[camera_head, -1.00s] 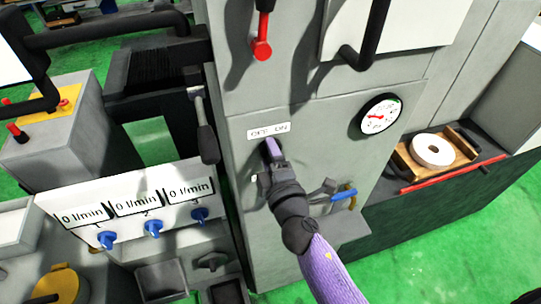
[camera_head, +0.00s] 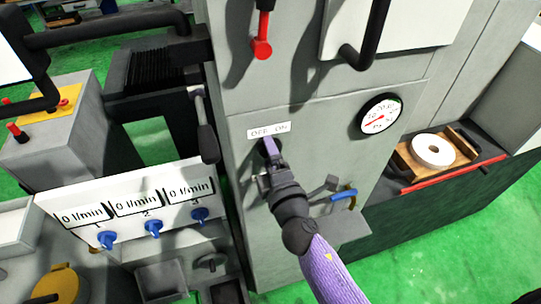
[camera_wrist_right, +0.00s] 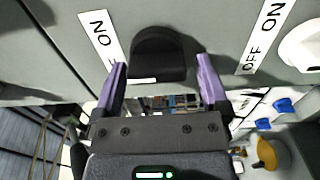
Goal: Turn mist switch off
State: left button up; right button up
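A black switch knob (camera_wrist_right: 160,48) sits on the grey machine panel, with a white mark at its near end. My right gripper (camera_wrist_right: 161,66) is open in the wrist view, with one purple finger on each side of the knob's near end; I cannot tell if they touch it. In the head view my right gripper (camera_head: 268,150) is at the panel just below a white OFF/ON label (camera_head: 269,130) and hides most of the knob. In the wrist view a label (camera_wrist_right: 100,35) stands left of the knob, partly hidden by a finger. My left gripper is not in view.
A round gauge (camera_head: 381,115) is on the panel to the right, a red-ended lever (camera_head: 262,48) above. Three blue flow knobs (camera_head: 153,229) are at the left. A second OFF/ON label (camera_wrist_right: 262,38) shows in the wrist view.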

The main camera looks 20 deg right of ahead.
jog(key=s+b, duration=0.2)
jog(key=s, duration=0.8)
jog(key=shift+d+b, duration=0.15)
jog(key=shift+b, duration=0.2)
jog(key=shift+d, duration=0.1)
